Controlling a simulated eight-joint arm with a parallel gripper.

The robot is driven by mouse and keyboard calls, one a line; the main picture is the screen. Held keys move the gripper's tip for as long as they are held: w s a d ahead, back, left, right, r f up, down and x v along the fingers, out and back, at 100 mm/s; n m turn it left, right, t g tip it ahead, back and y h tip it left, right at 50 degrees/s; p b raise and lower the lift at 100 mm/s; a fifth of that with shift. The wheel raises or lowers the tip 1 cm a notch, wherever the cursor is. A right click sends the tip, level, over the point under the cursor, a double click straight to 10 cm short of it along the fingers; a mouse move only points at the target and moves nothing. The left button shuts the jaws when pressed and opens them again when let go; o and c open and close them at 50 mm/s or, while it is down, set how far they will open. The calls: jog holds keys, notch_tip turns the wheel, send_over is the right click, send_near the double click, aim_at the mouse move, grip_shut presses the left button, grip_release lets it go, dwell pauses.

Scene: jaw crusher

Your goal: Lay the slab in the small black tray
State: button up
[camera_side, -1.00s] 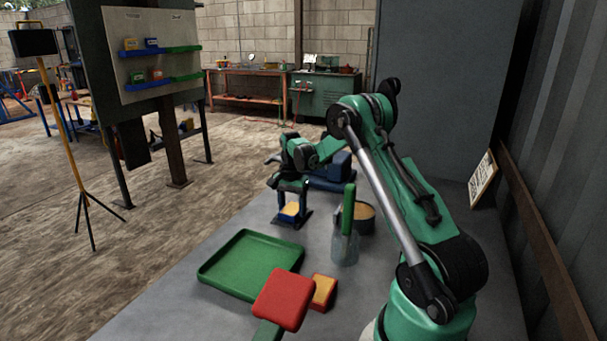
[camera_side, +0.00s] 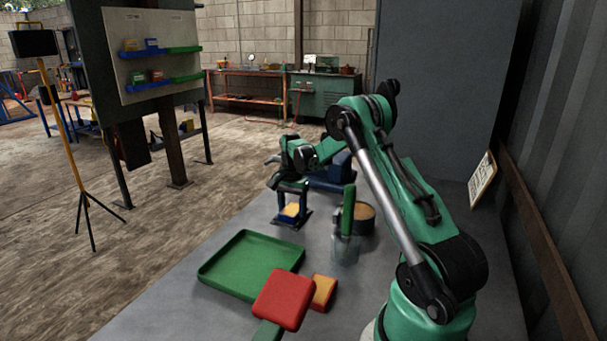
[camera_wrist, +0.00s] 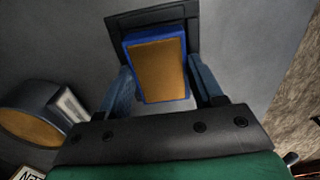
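The slab (camera_wrist: 160,68), a blue block with a tan face, sits between my gripper's two blue-grey fingers (camera_wrist: 162,82) in the wrist view, close against both. It also shows in the side view (camera_side: 291,210) below my gripper (camera_side: 291,189). My gripper looks shut on the slab. The small black tray (camera_wrist: 128,20) shows behind the slab in the wrist view, its far rim and corners visible. Its near part is hidden by the slab and fingers. The tray also shows in the side view (camera_side: 299,222) around the slab's lower end. Whether the slab touches its floor, I cannot tell.
Table left of the slab is clear.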

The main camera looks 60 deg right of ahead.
aim_at(292, 209)
notch_tip(292, 209, up, 12)
jog(key=w+a+r+n+t, duration=0.1)
jog(key=a+r+n, duration=0.25)
jog(key=a, duration=0.45)
jog(key=s+a+f+n+t, duration=0.1)
jog(key=s+a+n+t, duration=0.2)
jog(key=a+n, duration=0.4)
jog(key=s+a+f+n+t, duration=0.1)
jog(key=s+a+n+t, duration=0.2)
jog(key=a+n, duration=0.4)
jog(key=s+a, duration=0.1)
jog(key=a, duration=0.5)
jog(key=shift+s+f, duration=0.15)
jog(key=shift+f, duration=0.15)
